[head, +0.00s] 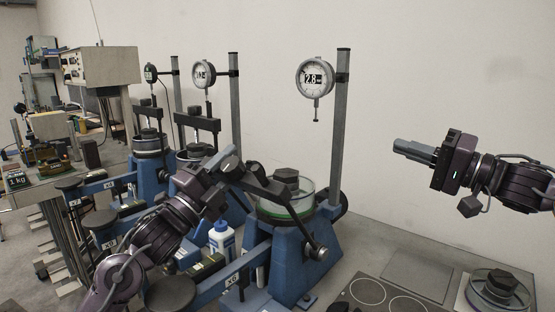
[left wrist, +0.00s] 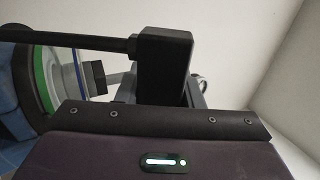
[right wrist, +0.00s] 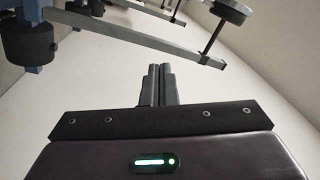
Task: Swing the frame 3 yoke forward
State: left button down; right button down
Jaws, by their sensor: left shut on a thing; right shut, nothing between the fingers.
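The nearest lever frame (head: 290,258) is blue, with a glass-walled dish (head: 300,195) holding a dark block on top. Its black yoke (head: 262,187) is tilted down toward the near side, with a rod running to a pivot at the lower right. My left gripper (head: 232,172) is shut on the yoke's upper left end. In the left wrist view the yoke (left wrist: 163,62) shows as a black block with a rod beyond the gripper's edge; the fingertips are mostly hidden. My right gripper (head: 415,151) is shut and empty, in free air at the right; its fingers show in the right wrist view (right wrist: 158,85).
A dial gauge (head: 316,77) hangs on a post (head: 339,130) behind the dish. Two similar frames with upright yokes (head: 197,122) stand to the left. A white bottle (head: 222,238) stands beside the near frame. A round dish (head: 498,290) sits at the lower right.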

pick_arm(q)
jog(key=shift+a+r, duration=0.1)
jog(key=shift+r, duration=0.05)
pick_arm(e)
jog(key=s+a+r+n+g, duration=0.2)
jog(key=s+a, duration=0.2)
jog(key=a, duration=0.3)
jog(key=s+a+r+n+g, duration=0.2)
jog(key=s+a+r, duration=0.1)
jog(key=s+a, duration=0.3)
send_over(278, 185)
jog(key=w+d, duration=0.2)
jog(key=f, duration=0.2)
jog(key=shift+s+a+f+g, duration=0.4)
jog(key=shift+s+a+f, duration=0.2)
jog(key=shift+a+f, duration=0.1)
jog(key=shift+s+a+f, duration=0.35)
jog(key=shift+s, duration=0.05)
